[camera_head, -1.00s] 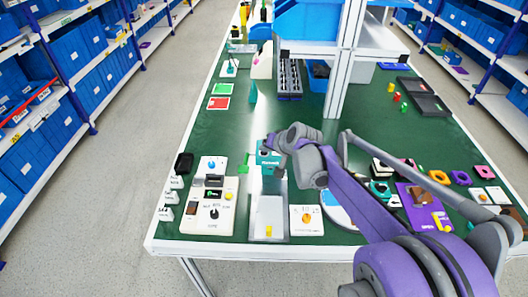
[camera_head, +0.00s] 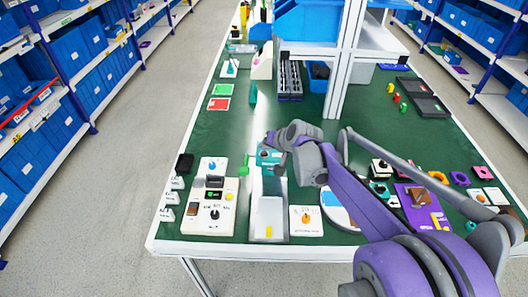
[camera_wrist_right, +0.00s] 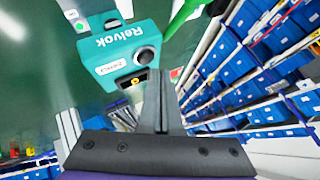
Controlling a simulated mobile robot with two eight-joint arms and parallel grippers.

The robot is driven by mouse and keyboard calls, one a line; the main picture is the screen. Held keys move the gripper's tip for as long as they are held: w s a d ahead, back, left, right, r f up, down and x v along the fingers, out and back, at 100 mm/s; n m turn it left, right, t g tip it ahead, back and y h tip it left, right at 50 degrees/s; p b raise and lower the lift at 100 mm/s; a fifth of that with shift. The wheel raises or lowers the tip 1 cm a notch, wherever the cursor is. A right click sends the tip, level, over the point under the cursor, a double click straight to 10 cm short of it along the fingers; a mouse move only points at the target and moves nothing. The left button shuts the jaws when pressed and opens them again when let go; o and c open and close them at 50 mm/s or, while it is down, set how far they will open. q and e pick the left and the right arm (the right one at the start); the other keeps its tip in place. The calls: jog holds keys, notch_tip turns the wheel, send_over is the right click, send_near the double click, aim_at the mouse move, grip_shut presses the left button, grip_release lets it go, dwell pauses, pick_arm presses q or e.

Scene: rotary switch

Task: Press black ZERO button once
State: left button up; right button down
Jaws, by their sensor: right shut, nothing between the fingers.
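The teal device marked "Reivok" (camera_wrist_right: 118,45) stands upright on the green table in the right wrist view. A dark round button (camera_wrist_right: 146,57) in a grey ring is on its face, beside a white label (camera_wrist_right: 113,67) too small to read for certain. The device also shows in the head view (camera_head: 268,158), partly covered by my right gripper. My right gripper (camera_wrist_right: 159,75) is shut and empty. Its fingertips appear just below the button in the right wrist view; whether they touch it I cannot tell. My left gripper is not in view.
A pale tray (camera_head: 268,205) lies in front of the device. A switch panel (camera_head: 210,218) is to its left and a small white panel with an orange knob (camera_head: 306,220) to its right. A bright green bar (camera_wrist_right: 185,30) is close beside the device.

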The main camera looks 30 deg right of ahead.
aim_at(265, 157)
jog(key=shift+r+p, duration=1.55)
jog(key=shift+r, duration=1)
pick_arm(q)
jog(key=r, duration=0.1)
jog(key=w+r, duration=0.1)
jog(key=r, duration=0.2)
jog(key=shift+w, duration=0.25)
pick_arm(e)
jog(key=shift+f, duration=0.1)
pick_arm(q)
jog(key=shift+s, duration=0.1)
pick_arm(e)
jog(key=s+a+f+n+g, duration=0.1)
jog(key=s+a+f+n, duration=0.1)
jog(key=s+a, duration=0.3)
jog(key=s+a+f+n+g, duration=0.1)
jog(key=s+a+f+n, duration=0.2)
jog(key=s, duration=0.9)
jog(key=s+a+f+n+g, duration=0.1)
jog(key=s+a+f+n, duration=0.2)
jog(key=s+a, duration=0.3)
jog(key=s+f, duration=0.1)
jog(key=s, duration=0.2)
jog(key=shift+s+a+g+h, duration=0.3)
jog(key=shift+a, duration=0.1)
